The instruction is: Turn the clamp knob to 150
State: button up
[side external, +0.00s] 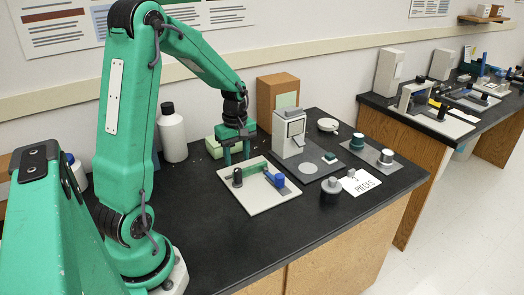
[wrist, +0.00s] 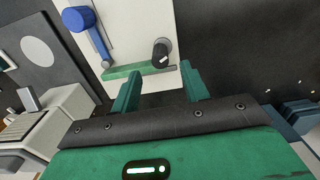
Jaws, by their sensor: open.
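A pale board (side external: 262,203) lies flat on the black bench in the side view. It carries a dark upright knob (side external: 237,178), a green bar, and a blue knob (side external: 280,181) with a blue lever. In the wrist view the dark knob (wrist: 160,50) has a small white mark on it, and the blue knob (wrist: 80,18) is at upper left. No scale numbers are readable, and I cannot tell which knob is the clamp knob. My gripper (side external: 237,158) is open and empty, pointing down above the board's back-left edge. In the wrist view my gripper (wrist: 160,86) has its fingertips apart, just short of the dark knob.
A grey instrument (side external: 289,132) stands right of the board, with a brown box (side external: 277,96) behind it. A white bottle (side external: 172,135) stands at the back left. A dark weight (side external: 330,192) and a card (side external: 360,182) are at right. The bench front left is clear.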

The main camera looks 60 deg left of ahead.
aim_at(238, 170)
jog(key=shift+f, duration=3.55)
grip_shut()
